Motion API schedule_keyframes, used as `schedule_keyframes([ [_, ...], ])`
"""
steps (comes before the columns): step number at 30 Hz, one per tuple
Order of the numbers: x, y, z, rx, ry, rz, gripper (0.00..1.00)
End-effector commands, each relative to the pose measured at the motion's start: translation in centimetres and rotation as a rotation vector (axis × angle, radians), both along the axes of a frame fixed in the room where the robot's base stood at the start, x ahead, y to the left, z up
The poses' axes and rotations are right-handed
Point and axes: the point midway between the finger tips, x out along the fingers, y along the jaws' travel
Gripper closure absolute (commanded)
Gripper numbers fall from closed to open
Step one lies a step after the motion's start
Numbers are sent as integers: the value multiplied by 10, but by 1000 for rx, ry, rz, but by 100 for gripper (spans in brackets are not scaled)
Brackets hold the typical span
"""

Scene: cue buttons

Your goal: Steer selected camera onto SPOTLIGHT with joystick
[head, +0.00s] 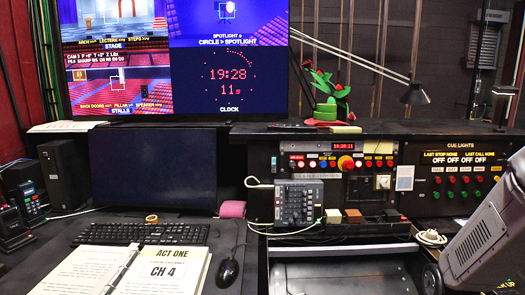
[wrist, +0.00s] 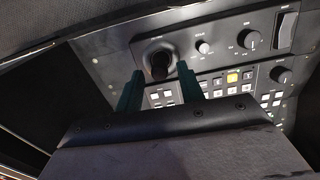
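The joystick (wrist: 160,66) is a dark stick on a grey control panel (wrist: 110,62) in the wrist view. My gripper (wrist: 160,70) is open, with one dark green finger on each side of the stick and a visible gap to both. I cannot tell how deep the fingers reach beside it. In the head view the monitor's blue SPOTLIGHT picture (head: 200,25) shows a white frame and a small bright mark near its top, with the text "CIRCLE > SPOTLIGHT" below. The STAGE picture (head: 115,22) is beside it. My gripper does not show in the head view.

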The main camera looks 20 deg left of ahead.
Motion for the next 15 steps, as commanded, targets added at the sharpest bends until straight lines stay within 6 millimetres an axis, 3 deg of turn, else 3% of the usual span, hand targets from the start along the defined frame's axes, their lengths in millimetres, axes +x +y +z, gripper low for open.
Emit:
schedule_keyframes([
  [15, 0, 0, 41, 1, -2, 0, 62],
])
